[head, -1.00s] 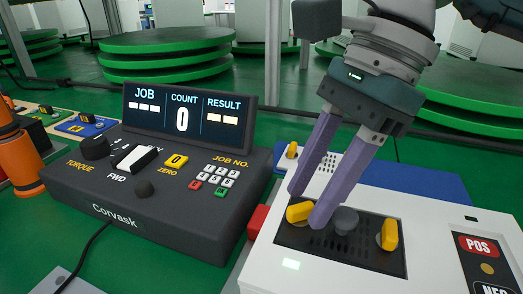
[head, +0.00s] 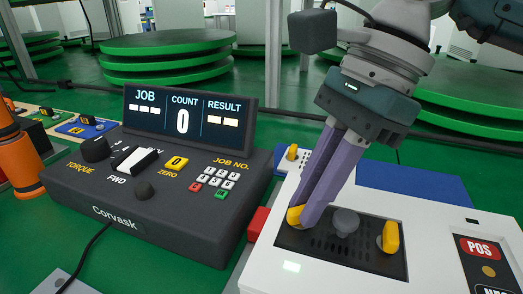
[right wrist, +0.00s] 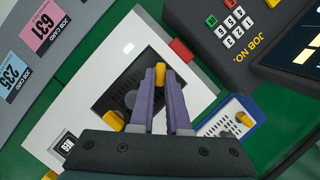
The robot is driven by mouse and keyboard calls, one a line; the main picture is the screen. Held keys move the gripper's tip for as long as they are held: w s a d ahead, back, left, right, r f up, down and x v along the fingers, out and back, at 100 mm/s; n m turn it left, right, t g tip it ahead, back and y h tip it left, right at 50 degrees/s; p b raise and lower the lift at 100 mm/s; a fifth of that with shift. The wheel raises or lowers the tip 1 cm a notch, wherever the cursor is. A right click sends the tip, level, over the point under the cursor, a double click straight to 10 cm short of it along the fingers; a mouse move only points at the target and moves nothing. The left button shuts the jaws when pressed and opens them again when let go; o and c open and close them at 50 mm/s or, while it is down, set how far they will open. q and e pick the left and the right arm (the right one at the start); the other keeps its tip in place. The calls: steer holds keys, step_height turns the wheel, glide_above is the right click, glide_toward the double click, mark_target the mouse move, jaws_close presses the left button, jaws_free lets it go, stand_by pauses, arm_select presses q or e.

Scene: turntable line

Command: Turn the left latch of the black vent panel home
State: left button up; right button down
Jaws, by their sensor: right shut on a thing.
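The black vent panel (head: 325,246) is set in the top of a white housing (head: 455,240). Its left yellow latch (head: 295,215) is partly covered by the purple fingers of my right gripper (head: 303,221). The right gripper is shut on this latch from above, tilted. In the right wrist view the latch (right wrist: 160,72) shows between the fingertips. The panel's right yellow latch (head: 390,236) stands free, and a grey knob (head: 345,221) sits between the two latches. My left gripper is not in view.
A dark Corvask controller (head: 150,205) with a display stands to the left of the housing. A red block (head: 258,222) sits between them. A small white vent unit with a yellow latch (head: 292,152) is behind. An orange object (head: 20,155) stands at far left.

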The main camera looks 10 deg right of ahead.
mark_target(351, 215)
steer(key=shift+m, duration=0.3)
steer(key=m+t, duration=0.1)
steer(key=m, duration=0.2)
steer(key=shift+s+p, duration=0.2)
steer(key=shift+p, duration=0.1)
steer(key=shift+s+a+m+t, duration=0.1)
steer(key=shift+m+t, duration=0.8)
steer(key=shift+m, duration=0.9)
steer(key=shift+h, duration=0.3)
steer(key=c, duration=0.9)
jaws_free()
steer(key=p+v, duration=0.2)
steer(key=v, duration=0.7)
steer(key=shift+s+r, duration=0.1)
steer(key=shift+r, duration=0.4)
